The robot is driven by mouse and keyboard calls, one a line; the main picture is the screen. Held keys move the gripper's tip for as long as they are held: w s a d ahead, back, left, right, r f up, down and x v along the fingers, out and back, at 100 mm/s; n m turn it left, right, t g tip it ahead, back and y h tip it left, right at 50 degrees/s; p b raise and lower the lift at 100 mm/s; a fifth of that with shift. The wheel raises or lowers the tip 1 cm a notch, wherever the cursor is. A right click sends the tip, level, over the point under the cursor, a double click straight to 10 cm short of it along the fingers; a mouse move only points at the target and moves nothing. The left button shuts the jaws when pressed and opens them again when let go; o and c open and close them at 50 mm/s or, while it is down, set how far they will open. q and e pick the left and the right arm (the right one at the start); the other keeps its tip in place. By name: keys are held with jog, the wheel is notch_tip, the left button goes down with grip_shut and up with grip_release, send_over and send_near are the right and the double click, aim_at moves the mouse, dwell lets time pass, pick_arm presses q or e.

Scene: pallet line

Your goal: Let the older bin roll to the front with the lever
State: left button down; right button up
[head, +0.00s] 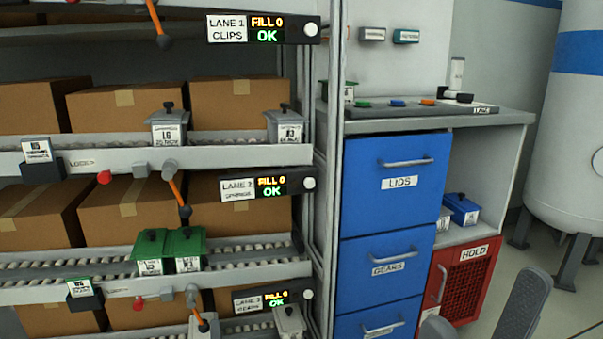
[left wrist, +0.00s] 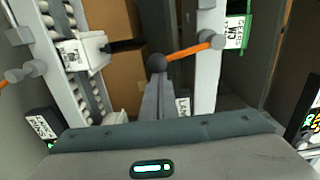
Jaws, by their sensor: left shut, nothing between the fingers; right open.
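In the head view this spot is at the bottom edge, barely visible. My right gripper (head: 482,298) is open and empty at the lower right.
Cardboard boxes (head: 120,106) fill the back. Blue drawers (head: 397,205) and a red hold cabinet (head: 465,283) stand right.

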pick_arm(q)
jog(key=shift+s+a, duration=0.7)
jog(key=shift+a, duration=1.7)
jog(key=d+p+v, duration=0.1)
jog(key=v, duration=0.7)
jog(key=shift+p, duration=0.3)
jog(key=shift+w+d+r, duration=0.1)
jog(key=shift+w+d, duration=0.05)
jog(key=shift+w, duration=0.05)
